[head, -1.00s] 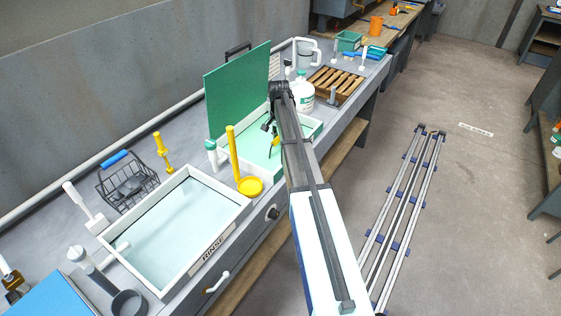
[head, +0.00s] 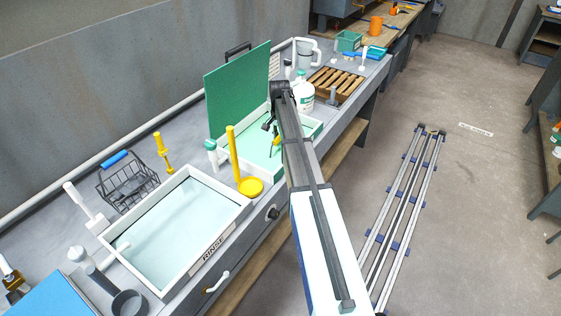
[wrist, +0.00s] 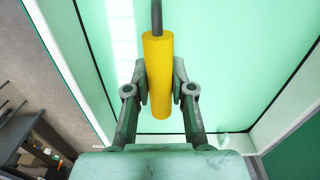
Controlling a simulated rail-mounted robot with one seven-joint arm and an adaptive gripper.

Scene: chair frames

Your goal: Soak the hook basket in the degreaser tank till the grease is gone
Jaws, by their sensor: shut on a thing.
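My gripper (wrist: 160,88) is shut on a yellow handle (wrist: 157,75) with a grey rod at its end, over the green liquid of the tank (wrist: 225,50). What the rod leads to is out of sight. In the head view, the green-liquid tank (head: 316,131) stands mid-bench with its green lid (head: 238,90) raised, and my arm hides part of it. A dark wire basket (head: 127,188) with a blue grip stands on the bench at the left, apart from my gripper. I cannot tell whether grease is on anything.
The tank marked RINSE (head: 208,250) holds pale liquid at the front left. A white jug (head: 303,94) and a wooden slatted rack (head: 338,82) are beyond the green tank.

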